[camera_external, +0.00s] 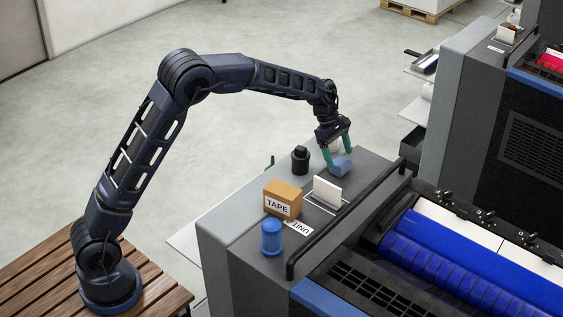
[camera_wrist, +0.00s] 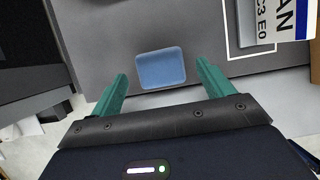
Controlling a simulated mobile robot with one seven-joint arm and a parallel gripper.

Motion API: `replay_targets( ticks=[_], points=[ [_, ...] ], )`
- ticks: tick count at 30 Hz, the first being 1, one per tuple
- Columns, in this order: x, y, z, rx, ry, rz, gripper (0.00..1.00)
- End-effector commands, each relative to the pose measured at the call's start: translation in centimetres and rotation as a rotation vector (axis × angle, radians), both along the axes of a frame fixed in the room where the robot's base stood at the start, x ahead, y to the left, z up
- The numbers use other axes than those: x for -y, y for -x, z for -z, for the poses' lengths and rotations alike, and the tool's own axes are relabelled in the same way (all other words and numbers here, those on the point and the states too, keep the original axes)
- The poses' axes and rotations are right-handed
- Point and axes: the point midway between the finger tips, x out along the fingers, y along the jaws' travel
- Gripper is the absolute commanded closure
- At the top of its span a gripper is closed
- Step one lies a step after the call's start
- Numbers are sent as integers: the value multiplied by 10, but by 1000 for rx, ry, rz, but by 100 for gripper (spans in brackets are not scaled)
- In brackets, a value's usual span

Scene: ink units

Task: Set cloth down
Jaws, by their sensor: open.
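The cloth is a small folded blue pad (camera_external: 341,166) lying on the grey top of the ink unit (camera_external: 240,232), near its far end. In the wrist view the cloth (camera_wrist: 161,68) lies flat, just beyond and between the fingertips. My gripper (camera_external: 337,148) is above the cloth with its green fingers spread to either side. In the wrist view my gripper (camera_wrist: 160,78) is open, with a gap between each finger and the cloth. Nothing is held between the fingers.
A black bottle (camera_external: 300,160) stands left of the cloth. A white card in a holder (camera_external: 327,191), a tape box (camera_external: 283,199) and a blue container (camera_external: 271,238) stand nearer. A black handrail (camera_external: 340,225) runs along the right. Blue rollers (camera_external: 440,270) lie beyond it.

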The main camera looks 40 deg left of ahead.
Motion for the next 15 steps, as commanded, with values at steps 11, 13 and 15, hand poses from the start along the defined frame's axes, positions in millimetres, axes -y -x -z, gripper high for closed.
replay_targets(
  ticks=[11,13,15],
  points=[
    [-27,0,-65,2,0,0,20],
    [-30,0,-71,2,-1,0,20],
    [-32,0,-76,1,-1,0,20]
  ],
)
